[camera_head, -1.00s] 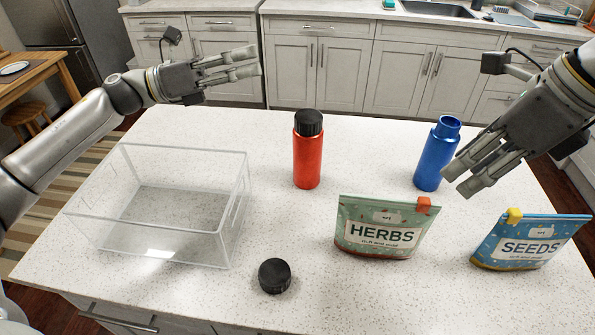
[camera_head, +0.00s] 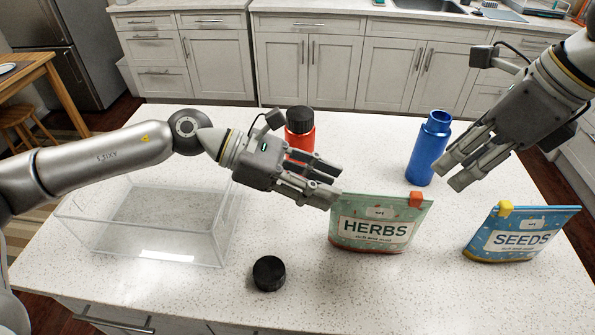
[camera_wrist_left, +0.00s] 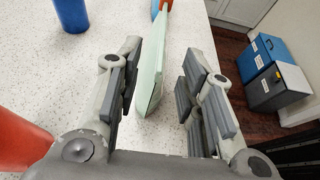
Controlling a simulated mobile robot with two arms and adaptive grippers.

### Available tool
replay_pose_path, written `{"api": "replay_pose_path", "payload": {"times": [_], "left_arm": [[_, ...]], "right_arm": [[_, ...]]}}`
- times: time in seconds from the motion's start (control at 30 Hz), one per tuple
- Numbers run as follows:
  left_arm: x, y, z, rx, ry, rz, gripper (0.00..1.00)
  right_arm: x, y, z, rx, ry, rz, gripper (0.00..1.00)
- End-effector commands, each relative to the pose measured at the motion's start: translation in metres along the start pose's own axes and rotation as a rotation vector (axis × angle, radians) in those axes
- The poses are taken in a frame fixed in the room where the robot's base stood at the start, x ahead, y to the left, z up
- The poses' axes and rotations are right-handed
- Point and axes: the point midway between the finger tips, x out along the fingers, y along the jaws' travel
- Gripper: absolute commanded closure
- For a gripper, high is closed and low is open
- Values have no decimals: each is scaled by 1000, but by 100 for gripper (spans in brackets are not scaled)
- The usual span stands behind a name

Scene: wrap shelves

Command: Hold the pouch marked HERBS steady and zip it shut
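The green HERBS pouch (camera_head: 380,222) stands upright on the counter, with an orange slider (camera_head: 416,200) at its top right corner. My left gripper (camera_head: 338,187) is open at the pouch's upper left edge. In the left wrist view the pouch (camera_wrist_left: 151,75) shows edge-on between the spread fingers of my left gripper (camera_wrist_left: 165,62), closer to the left finger. I cannot tell whether that finger touches it. My right gripper (camera_head: 449,174) is open and empty, above and behind the pouch's right side.
The blue SEEDS pouch (camera_head: 520,235) with a yellow slider stands at right. A blue bottle (camera_head: 428,150) stands behind. A red bottle (camera_head: 300,125) is partly hidden by my left gripper. A clear bin (camera_head: 150,240) is at left, and a black lid (camera_head: 269,273) lies in front.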

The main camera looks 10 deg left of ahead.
Motion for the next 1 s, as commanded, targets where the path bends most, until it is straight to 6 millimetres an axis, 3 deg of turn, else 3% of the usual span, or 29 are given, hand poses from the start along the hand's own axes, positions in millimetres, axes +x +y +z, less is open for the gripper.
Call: {"api": "replay_pose_path", "payload": {"times": [0.1, 0.3, 0.7, 1.0], "left_arm": [[22, 0, 1, 2, -1, -2, 65], [45, 0, 1, 0, -2, 0, 65], [53, 1, 0, -2, -1, 1, 65], [52, 1, 0, -2, -1, 1, 100]], "right_arm": [[0, 0, 0, 0, 0, 0, 64], [0, 0, 0, 0, 0, 0, 64], [0, 0, 0, 0, 0, 0, 64], [0, 0, 0, 0, 0, 0, 64]]}}
